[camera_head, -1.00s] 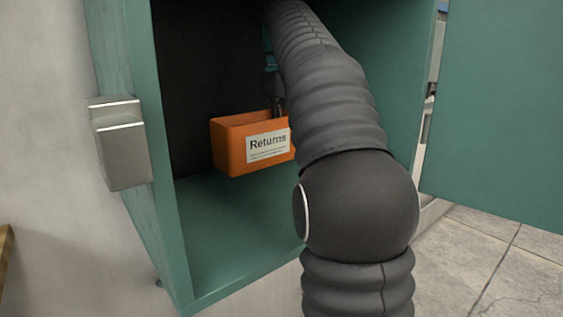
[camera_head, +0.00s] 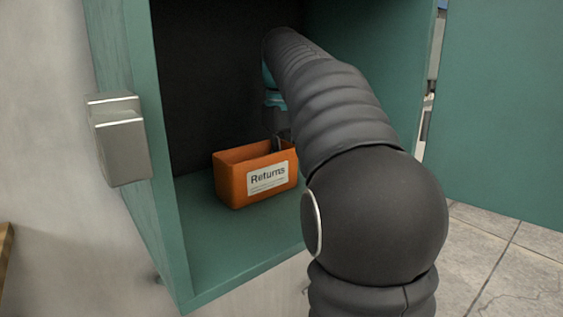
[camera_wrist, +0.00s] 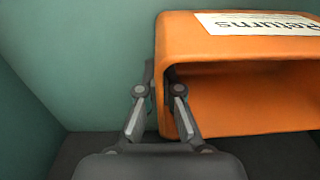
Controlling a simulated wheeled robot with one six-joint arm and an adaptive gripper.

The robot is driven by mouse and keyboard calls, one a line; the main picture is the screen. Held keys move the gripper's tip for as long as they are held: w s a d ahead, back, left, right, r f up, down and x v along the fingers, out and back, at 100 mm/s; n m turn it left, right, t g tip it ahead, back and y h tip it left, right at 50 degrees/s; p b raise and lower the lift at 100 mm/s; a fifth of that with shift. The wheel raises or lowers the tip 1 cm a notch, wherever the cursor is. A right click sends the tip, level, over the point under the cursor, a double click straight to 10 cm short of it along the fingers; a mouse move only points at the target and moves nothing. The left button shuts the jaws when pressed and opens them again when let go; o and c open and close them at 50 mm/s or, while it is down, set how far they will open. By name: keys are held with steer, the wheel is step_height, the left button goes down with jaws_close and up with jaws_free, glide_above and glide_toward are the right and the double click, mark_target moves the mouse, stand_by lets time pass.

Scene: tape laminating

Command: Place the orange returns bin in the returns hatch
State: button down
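The orange returns bin (camera_head: 232,184), with a white "Returns" label, is inside the teal returns hatch (camera_head: 225,255). It stands upright and appears to rest on the hatch floor. In the wrist view the bin (camera_wrist: 240,122) fills the upper right. My gripper (camera_wrist: 160,76) is shut on its near side wall, with one finger outside the wall and the other inside the bin. In the head view the gripper (camera_head: 281,145) is mostly hidden behind the bin's rim and my arm. The inside of the bin looks empty where it shows.
The hatch door (camera_head: 505,110) stands open at the right. A grey latch block (camera_head: 120,140) sits on the left edge of the frame. Clear hatch floor lies in front of the bin. My arm passes through the opening on the right side.

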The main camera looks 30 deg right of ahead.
steer(key=c, duration=1.3)
jaws_free()
steer(key=shift+r, duration=0.1)
steer(key=shift+r, duration=3.6)
